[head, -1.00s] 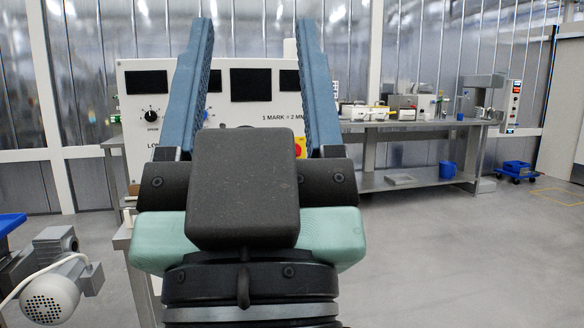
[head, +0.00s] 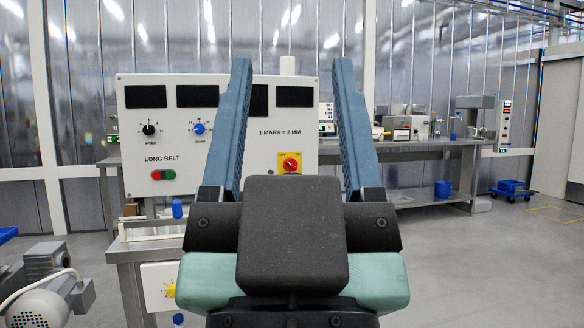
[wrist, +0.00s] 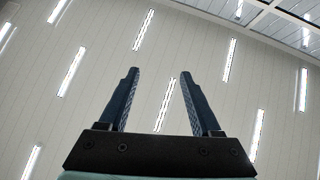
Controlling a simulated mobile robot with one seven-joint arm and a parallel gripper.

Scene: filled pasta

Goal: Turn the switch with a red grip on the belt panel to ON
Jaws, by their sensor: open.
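The belt panel (head: 226,140) is a white upright board with dark displays, knobs and the words "LONG BELT". The switch with a red grip (head: 290,164) sits on a yellow plate at its lower right. The plate's lettering is too small to read, and I cannot tell which way the grip is set. My gripper (head: 289,66) points upward in the head view, its fingers apart and empty. The switch shows between the fingers, beyond them and apart from them. In the wrist view my open gripper (wrist: 159,74) has only the ceiling behind it.
The panel also bears a black knob (head: 149,130), a blue knob (head: 198,129) and green and red buttons (head: 163,175). A metal bench (head: 437,146) with equipment stands behind at right. A motor (head: 43,295) is at lower left.

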